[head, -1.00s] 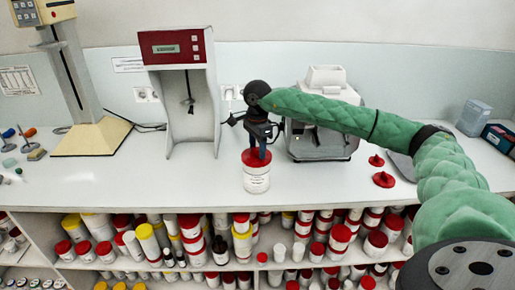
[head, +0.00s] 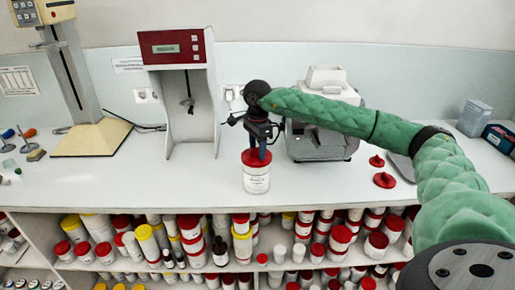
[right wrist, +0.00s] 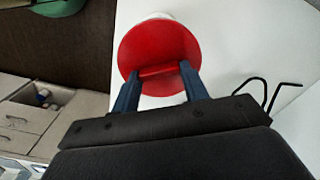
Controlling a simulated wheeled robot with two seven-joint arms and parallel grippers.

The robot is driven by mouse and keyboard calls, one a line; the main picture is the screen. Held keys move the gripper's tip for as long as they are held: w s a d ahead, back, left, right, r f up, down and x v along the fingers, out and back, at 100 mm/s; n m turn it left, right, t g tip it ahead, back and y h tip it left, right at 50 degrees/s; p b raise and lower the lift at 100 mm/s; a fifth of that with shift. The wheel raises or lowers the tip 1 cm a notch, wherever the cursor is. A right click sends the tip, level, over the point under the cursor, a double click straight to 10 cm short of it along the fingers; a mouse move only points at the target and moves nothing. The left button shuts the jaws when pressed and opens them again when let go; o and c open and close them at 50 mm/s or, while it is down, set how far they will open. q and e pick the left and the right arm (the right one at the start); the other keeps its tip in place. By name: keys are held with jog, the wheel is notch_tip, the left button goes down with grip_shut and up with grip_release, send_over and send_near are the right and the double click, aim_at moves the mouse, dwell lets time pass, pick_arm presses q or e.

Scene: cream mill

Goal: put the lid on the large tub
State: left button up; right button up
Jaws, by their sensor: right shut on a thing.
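The large tub (head: 257,180) is white with a printed label and stands upright on the counter. A red lid (head: 250,157) is at its top; it also shows in the right wrist view (right wrist: 150,48) as a red disc with a raised bar across it. My right gripper (head: 259,153) points down over the tub and is shut on the lid's bar (right wrist: 160,70). White tub shows just past the lid's far edge in the right wrist view. I cannot tell whether the lid is fully seated. My left gripper is not in view.
Two red lids (head: 384,180) lie to the right on the white counter (head: 320,190). A grey machine (head: 322,130) stands behind right, and a red-topped mixer stand (head: 178,50) behind left. The counter left of the tub is mostly clear. Shelves below hold several tubs.

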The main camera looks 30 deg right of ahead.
jog(key=shift+f+b, duration=0.6)
jog(key=shift+b, duration=0.65)
dwell(1.6)
dwell(0.3)
jog(key=o, duration=1.5)
jog(key=shift+r, duration=0.1)
jog(key=shift+r+p, duration=0.6)
jog(key=shift+r, duration=1.6)
grip_shut()
